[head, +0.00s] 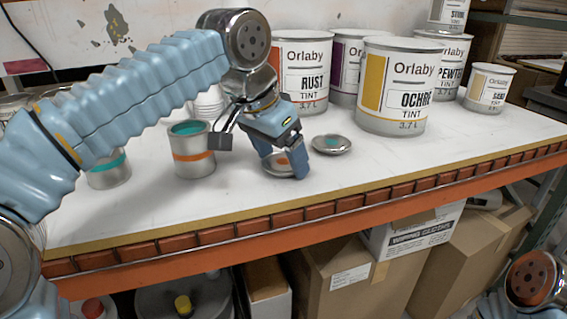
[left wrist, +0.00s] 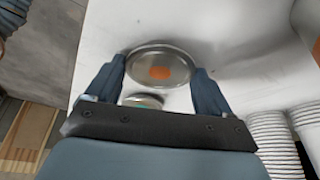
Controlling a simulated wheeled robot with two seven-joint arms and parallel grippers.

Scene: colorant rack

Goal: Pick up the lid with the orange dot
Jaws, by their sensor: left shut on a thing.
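The lid with the orange dot (head: 276,169) is a round metal disc at the middle of the white bench top. My left gripper (head: 284,162) points down over it and is shut on it, a finger at either side. In the left wrist view the same lid (left wrist: 160,70), orange dot in its centre, sits between the two fingertips. I cannot tell whether it touches the bench. A second lid with a teal dot (head: 332,145) lies just right of the gripper, apart from it. My right gripper is out of view.
An open can with an orange band (head: 193,161) and teal inside stands left of the gripper; a teal-banded can (head: 110,174) is farther left. Large tint cans, such as the ochre one (head: 397,88), line the back. The front right of the bench (head: 440,150) is clear.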

